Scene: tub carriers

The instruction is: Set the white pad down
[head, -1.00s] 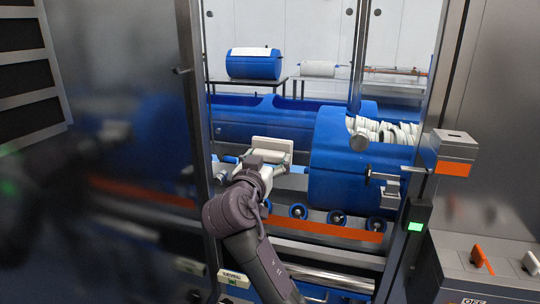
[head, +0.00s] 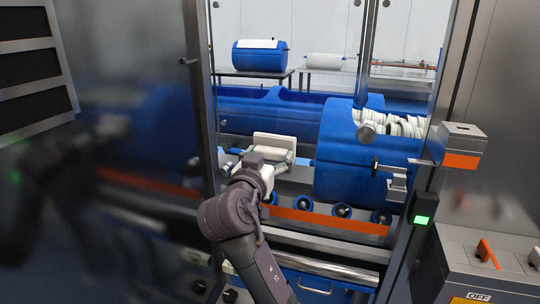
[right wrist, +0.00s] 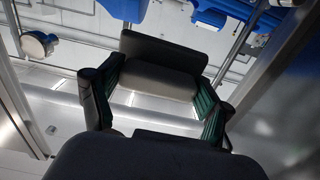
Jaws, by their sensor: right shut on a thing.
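The white pad (head: 275,143) is off-white and blocky, with a flat plate and a thicker part. It is held in the opening of the machine, left of the blue drum (head: 335,160). My right gripper (head: 266,164) is shut on the pad, reaching in from below. In the right wrist view the pad looks grey (right wrist: 158,82), gripped between the green-lined fingers of my right gripper (right wrist: 153,100). I cannot tell whether the pad touches anything below it. My left gripper does not show; only a blurred arm reflection shows in the steel panel.
A blue trough (head: 255,115) runs behind the pad. Blue rollers (head: 341,210) and an orange strip (head: 330,222) lie below the drum. Steel posts (head: 198,130) flank the opening. A blue tub (head: 260,57) stands on a rear table. A switch box (head: 500,262) is at right.

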